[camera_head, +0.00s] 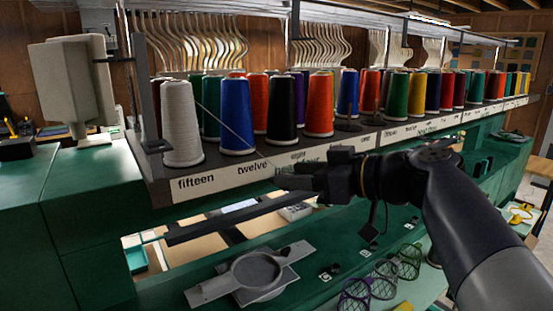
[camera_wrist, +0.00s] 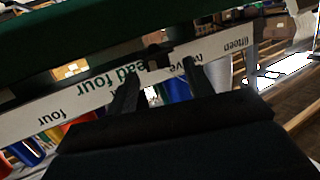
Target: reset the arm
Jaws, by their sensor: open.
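My gripper (camera_head: 290,178) is at the end of my dark arm, which reaches in from the right in the head view. It is in front of the white label strip (camera_head: 225,180) of the thread rack, hiding part of its words. In the wrist view my gripper's two fingers (camera_wrist: 158,82) stand apart with nothing held between them. The label strip shows upside down there, with "four" and "fifteen" readable. I cannot tell whether the fingers touch the strip.
Several thread cones stand on the rack, among them a white one (camera_head: 182,124) and a blue one (camera_head: 237,117). Below are a grey round-framed holder (camera_head: 222,291) and several mesh cups (camera_head: 383,279) on the green machine. A beige box (camera_head: 63,85) stands at the left.

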